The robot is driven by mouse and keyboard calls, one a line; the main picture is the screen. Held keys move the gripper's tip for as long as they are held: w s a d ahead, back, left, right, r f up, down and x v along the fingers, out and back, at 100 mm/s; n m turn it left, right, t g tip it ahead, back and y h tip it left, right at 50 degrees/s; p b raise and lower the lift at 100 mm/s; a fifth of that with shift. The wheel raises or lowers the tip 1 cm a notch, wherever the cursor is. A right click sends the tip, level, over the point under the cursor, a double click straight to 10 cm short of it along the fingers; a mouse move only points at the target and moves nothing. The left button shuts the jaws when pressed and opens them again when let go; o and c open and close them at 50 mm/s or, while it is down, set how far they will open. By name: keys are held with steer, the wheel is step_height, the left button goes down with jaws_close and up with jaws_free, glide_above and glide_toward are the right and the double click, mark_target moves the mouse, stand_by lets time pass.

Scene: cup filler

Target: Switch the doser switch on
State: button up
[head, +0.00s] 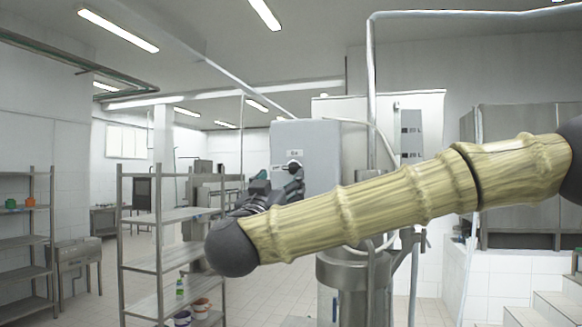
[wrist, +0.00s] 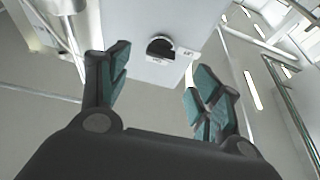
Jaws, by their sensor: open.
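The doser switch (wrist: 160,47) is a dark round knob with a pale band, set in the pale face of a control box (wrist: 195,15). In the head view the switch (head: 294,166) shows on the front of the grey box (head: 318,135), under a small label. My gripper (wrist: 158,78) is open and empty, its two teal-padded fingers spread to either side below the knob in the wrist picture. In the head view my gripper (head: 278,186) is just in front of the box, by the switch, partly behind my arm. I cannot see any finger touching the knob.
A metal shelf rack (head: 159,247) with buckets (head: 199,306) and a green bottle (head: 180,289) stands left of my arm. A steel cylindrical vessel (head: 352,272) and pipes are behind and below my arm. White steps (head: 540,305) are at right.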

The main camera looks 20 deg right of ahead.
mark_target(291, 169)
steer(key=p+x, duration=0.4)
steer(key=x, duration=0.4)
steer(key=shift+w+d, duration=0.1)
steer(key=shift+d, duration=0.05)
steer(key=c, duration=1)
